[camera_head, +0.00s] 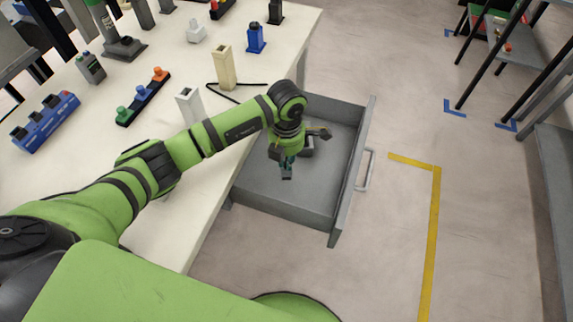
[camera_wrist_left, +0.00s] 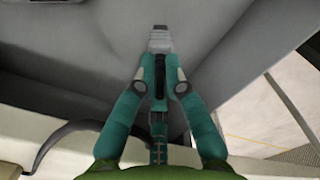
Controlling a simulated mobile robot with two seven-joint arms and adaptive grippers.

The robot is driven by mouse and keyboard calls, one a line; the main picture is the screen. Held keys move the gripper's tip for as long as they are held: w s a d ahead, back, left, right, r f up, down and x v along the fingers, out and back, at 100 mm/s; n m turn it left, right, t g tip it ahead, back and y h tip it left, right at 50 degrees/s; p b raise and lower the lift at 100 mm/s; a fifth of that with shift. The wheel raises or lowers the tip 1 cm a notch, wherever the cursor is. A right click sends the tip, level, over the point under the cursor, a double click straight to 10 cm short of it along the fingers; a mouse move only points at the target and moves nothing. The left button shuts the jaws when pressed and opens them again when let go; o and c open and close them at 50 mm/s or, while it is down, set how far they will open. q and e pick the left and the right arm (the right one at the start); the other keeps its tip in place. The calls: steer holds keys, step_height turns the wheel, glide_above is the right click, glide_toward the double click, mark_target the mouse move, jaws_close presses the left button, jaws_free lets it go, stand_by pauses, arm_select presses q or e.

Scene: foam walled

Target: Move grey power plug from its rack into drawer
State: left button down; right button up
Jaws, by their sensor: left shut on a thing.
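My left gripper (camera_head: 288,164) reaches over the open grey drawer (camera_head: 318,195) and points down into it. In the left wrist view its teal fingers (camera_wrist_left: 160,62) are closed on the grey power plug (camera_wrist_left: 159,40), which shows at their tips with the drawer's grey interior behind it. In the head view the plug is small and partly hidden by the gripper; I cannot tell whether it touches the drawer floor. I cannot tell which rack on the table is the plug's. My right gripper is not in view.
The drawer's front panel and handle (camera_head: 367,170) stick out to the right over free floor. The white table (camera_head: 160,70) holds a cream upright holder (camera_head: 224,68), a white one (camera_head: 188,105), a rack of coloured knobs (camera_head: 143,98) and a blue block (camera_head: 45,122).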

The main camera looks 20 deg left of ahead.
arm_select(q)
steer(key=shift+f, duration=1.7)
steer(key=shift+f, duration=0.15)
steer(key=c, duration=1.3)
jaws_free()
step_height(320, 180, up, 12)
steer(key=shift+s+r, duration=0.1)
steer(key=shift+r, duration=0.1)
